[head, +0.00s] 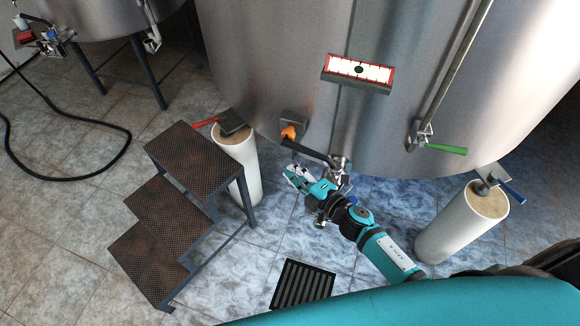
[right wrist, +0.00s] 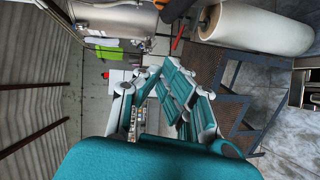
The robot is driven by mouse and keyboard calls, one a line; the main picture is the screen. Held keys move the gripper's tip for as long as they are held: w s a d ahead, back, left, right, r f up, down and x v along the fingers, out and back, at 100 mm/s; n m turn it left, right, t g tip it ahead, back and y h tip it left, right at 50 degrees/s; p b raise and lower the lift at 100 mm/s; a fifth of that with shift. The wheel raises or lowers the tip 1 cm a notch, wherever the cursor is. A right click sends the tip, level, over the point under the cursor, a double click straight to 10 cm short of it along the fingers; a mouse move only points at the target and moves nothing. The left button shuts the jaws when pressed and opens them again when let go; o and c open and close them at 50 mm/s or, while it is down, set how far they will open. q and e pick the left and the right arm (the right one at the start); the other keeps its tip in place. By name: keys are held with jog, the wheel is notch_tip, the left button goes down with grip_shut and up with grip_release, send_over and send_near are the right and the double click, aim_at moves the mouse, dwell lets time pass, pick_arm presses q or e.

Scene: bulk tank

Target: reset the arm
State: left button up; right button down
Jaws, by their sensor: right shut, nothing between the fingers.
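My right gripper (head: 299,178) is in the middle of the head view, just below the lower edge of the large steel tank (head: 270,60). Its arm reaches up from the lower right. The gripper points left and is shut with nothing held. In the right wrist view its teal and white fingers (right wrist: 165,92) show near the middle. A dark valve handle (head: 308,152) with an orange end (head: 289,132) lies just above the gripper in the head view; I cannot tell whether they touch. My left gripper is not in view.
Rusty metal steps (head: 178,205) stand left of the gripper. White pillars (head: 238,160) and (head: 462,225) bear the tank. A floor drain grate (head: 303,285) lies below. A green handle (head: 446,149) is on the tank's right. A black hose (head: 75,178) lies at the left.

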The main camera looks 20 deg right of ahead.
jog(key=s+d+r+m+g+h, duration=0.2)
jog(key=s+d+m+g+h, duration=0.1)
jog(key=s+d+m+h, duration=0.9)
jog(key=s+a+m+g+y, duration=0.3)
jog(key=s+m+g, duration=0.1)
jog(key=s, duration=0.3)
jog(key=s+a+m+g+y, duration=0.2)
jog(key=s+a+m+g, duration=0.15)
jog(key=s, duration=0.25)
notch_tip(320, 180, down, 29)
jog(key=s+d+g, duration=0.1)
jog(key=s+g, duration=0.1)
jog(key=s, duration=0.1)
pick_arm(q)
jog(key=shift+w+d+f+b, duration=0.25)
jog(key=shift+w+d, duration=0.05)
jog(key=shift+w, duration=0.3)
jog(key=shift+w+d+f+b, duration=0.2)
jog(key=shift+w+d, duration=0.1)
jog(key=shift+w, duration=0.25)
pick_arm(e)
jog(key=s+d+f+g, duration=0.1)
jog(key=s+d+f, duration=0.2)
jog(key=s+f, duration=1.1)
jog(key=shift+s, duration=0.55)
